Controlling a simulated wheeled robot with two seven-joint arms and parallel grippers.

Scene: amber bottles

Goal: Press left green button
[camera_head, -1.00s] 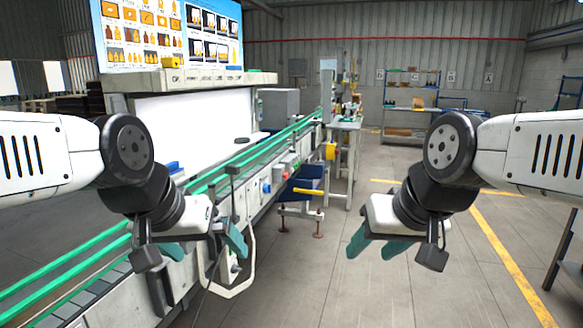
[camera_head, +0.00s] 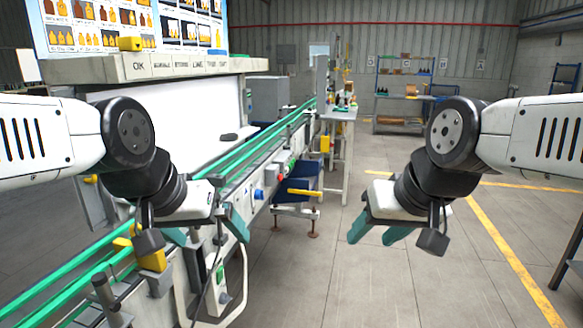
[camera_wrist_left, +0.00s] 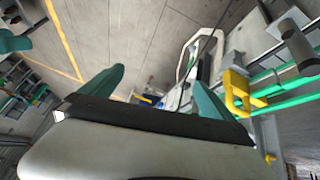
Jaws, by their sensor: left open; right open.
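A small green button (camera_head: 220,273) shows on a control box on the conveyor's near side, below and slightly right of my left gripper. A small red spot sits just below it. Farther along the conveyor is another control box (camera_head: 284,165) with small red and green parts, too small to tell apart. My left gripper (camera_head: 207,232) is open and empty, its teal fingers above and apart from the near green button. In the left wrist view its fingers (camera_wrist_left: 155,95) are spread with nothing between them. My right gripper (camera_head: 376,232) is open and empty over the bare floor.
The conveyor (camera_head: 262,140) with green rails runs from lower left into the distance. A yellow bracket (camera_head: 150,252) and a black cable stand close to my left gripper. A blue bin (camera_head: 298,185) lies ahead. The floor (camera_head: 330,270) between my arms is clear.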

